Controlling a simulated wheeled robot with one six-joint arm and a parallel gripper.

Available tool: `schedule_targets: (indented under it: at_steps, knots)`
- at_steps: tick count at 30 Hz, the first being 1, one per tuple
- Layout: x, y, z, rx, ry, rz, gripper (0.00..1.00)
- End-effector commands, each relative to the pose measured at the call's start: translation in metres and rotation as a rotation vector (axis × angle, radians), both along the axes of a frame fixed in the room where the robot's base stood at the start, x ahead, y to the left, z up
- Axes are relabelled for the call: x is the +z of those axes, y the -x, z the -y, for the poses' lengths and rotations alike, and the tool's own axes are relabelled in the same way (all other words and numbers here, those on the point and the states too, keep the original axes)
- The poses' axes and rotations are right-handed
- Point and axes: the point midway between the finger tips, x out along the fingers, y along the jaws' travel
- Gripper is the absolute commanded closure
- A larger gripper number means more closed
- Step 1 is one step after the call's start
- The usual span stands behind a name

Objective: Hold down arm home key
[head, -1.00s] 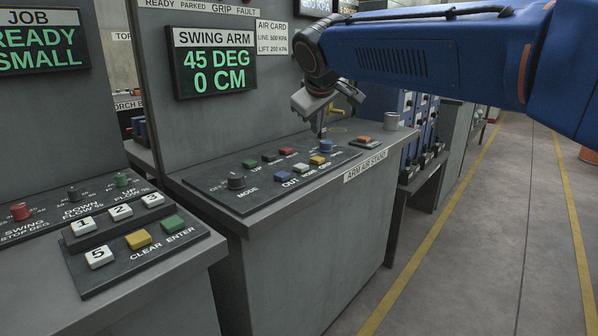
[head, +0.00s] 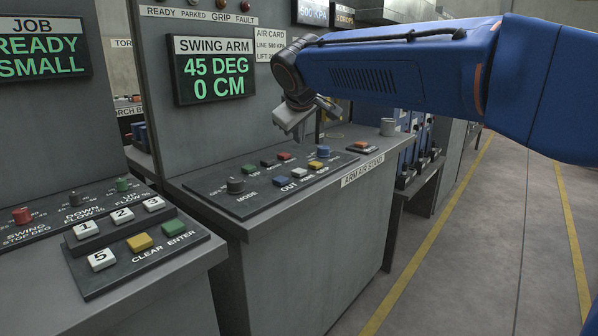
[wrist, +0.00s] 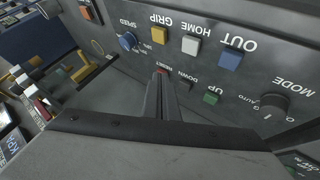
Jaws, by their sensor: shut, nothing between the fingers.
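The white home key (head: 299,173) is in the front row of the arm panel, between the blue OUT key (head: 281,181) and the yellow GRIP key (head: 315,166). In the wrist view the home key (wrist: 190,46) shows upside down, clear of my fingers. My gripper (head: 318,139) is shut and empty above the back of the panel. The swing arm screen (head: 214,70) reads 45 DEG, 0 CM.
The back row holds a green UP key (head: 249,169) and a dark DOWN key (head: 268,162). A MODE knob (head: 235,186) and a blue SPEED knob (head: 323,151) stand at the sides. A numbered keypad (head: 130,245) is front left.

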Motion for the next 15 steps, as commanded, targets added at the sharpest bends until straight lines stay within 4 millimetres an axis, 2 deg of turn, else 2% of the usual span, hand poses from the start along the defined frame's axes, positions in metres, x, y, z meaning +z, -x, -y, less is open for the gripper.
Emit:
schedule_targets:
  at_steps: [9, 15]
  knots:
    - [-0.038, 0.0, 0.0, 0.0, 0.001, -0.001, 1.0]
    - [-0.055, 0.0, 0.0, 0.0, 0.0, 0.0, 1.0]
